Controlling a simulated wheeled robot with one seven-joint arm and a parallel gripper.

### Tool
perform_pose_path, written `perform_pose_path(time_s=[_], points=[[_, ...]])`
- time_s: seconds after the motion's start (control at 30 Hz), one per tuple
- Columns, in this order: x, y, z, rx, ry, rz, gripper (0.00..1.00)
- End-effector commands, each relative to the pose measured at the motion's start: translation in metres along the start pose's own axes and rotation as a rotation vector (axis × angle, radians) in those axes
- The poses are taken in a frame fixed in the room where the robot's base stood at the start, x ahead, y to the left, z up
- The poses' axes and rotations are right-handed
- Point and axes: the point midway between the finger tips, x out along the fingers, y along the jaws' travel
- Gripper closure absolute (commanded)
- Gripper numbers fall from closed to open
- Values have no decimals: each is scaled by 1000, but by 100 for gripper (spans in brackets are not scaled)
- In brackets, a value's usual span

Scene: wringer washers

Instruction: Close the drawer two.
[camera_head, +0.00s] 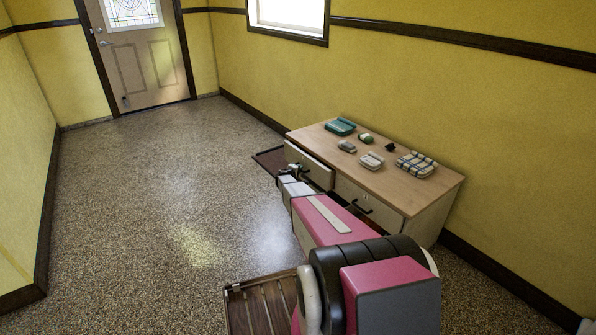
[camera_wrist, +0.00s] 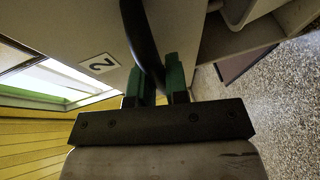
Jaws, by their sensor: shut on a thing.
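Drawer two (camera_wrist: 85,55), a pale front with a "2" label, fills the upper left of the wrist view. Its dark curved handle (camera_wrist: 139,30) runs between the green fingers of my gripper (camera_wrist: 156,85), which are shut on it. In the head view my gripper (camera_head: 292,170) is at the left part of the cabinet (camera_head: 430,207), beside a pale drawer front (camera_head: 312,164). A dark brown panel (camera_head: 267,157) sticks out left of the cabinet there. My arm hides much of the fronts, so how far drawer two is out is hard to tell.
On the cabinet top lie a teal dish (camera_head: 340,126), a checked item (camera_head: 416,164) and several small things. Another drawer front with a black handle (camera_head: 362,206) is to the right. A brown slatted item (camera_head: 258,305) is at the bottom. The floor to the left is clear.

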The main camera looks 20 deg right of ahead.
Motion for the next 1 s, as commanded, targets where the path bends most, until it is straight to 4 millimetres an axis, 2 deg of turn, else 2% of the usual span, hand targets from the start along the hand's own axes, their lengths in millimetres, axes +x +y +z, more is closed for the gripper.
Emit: perform_pose_path(time_s=[0.2, 0.47, 0.5, 0.57, 1.0], points=[[34, 7, 13, 1, -2, 1, 100], [36, 8, 15, 0, -1, 1, 100], [36, 8, 15, 0, -2, 1, 82], [37, 8, 15, 0, -2, 1, 63], [32, 10, 15, -2, -2, 4, 61]])
